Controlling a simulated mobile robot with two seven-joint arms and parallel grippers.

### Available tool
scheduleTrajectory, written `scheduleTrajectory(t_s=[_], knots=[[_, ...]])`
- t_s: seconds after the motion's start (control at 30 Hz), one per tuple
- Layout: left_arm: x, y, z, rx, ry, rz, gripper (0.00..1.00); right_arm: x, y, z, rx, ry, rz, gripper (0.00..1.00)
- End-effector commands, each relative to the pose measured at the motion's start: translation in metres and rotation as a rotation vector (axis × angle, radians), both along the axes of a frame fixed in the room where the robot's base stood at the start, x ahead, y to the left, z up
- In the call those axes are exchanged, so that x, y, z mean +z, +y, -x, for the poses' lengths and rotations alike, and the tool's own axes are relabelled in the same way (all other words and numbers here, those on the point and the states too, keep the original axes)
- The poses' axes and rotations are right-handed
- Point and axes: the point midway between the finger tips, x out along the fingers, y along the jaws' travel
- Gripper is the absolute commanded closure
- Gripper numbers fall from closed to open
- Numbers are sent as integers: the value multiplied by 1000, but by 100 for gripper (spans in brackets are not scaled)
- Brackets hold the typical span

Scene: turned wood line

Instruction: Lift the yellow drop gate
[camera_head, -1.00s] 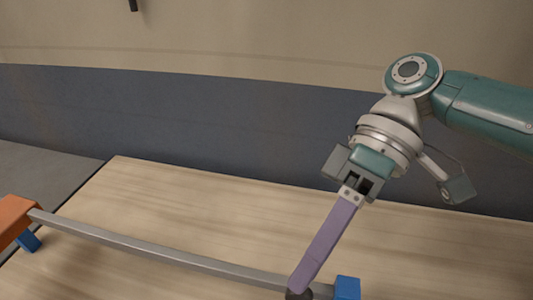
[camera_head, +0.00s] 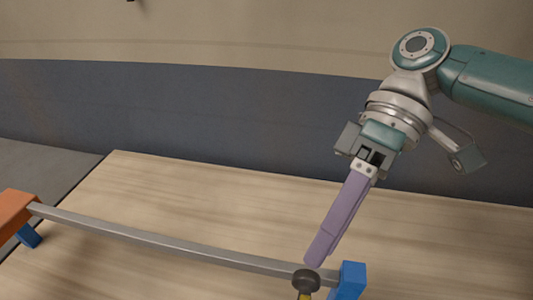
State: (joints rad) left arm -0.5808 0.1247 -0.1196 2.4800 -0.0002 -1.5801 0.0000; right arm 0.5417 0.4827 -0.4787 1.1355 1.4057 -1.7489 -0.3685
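A dark round knob (camera_head: 306,279) shows at the bottom, in front of the grey rail's right end. A short yellow piece (camera_head: 304,296) shows just below the knob, cut off by the picture's edge. If this is part of the yellow drop gate, the rest is out of view. My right gripper (camera_head: 315,263) comes down from the upper right, its long purple fingers pointing down and left. The fingertips end just above the knob; I cannot tell whether they touch it. The fingers overlap in this view, so their gap is hidden. My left gripper is not in view.
A long grey rail (camera_head: 160,239) runs across the pale wooden table (camera_head: 200,190), from an orange block (camera_head: 14,211) at left to a blue block (camera_head: 351,278) at right. Another blue piece (camera_head: 29,236) is under the orange block. The table behind the rail is clear.

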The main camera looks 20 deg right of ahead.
Motion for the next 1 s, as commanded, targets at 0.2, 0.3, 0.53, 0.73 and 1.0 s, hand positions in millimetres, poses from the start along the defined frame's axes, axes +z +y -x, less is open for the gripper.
scheduleTrajectory(t_s=[0.2, 0.3, 0.53, 0.73, 1.0], knots=[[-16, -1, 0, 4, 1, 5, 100, 33, -32, -19, -2, -9, -4, 36], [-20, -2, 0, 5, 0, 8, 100, 45, -42, -24, 0, -8, -6, 36], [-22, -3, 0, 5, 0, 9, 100, 59, -51, -28, 4, -6, -11, 36], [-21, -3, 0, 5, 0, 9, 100, 59, -51, -28, 4, -7, -11, 36], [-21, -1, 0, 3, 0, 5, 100, 59, -51, -28, 4, -7, -11, 36]])
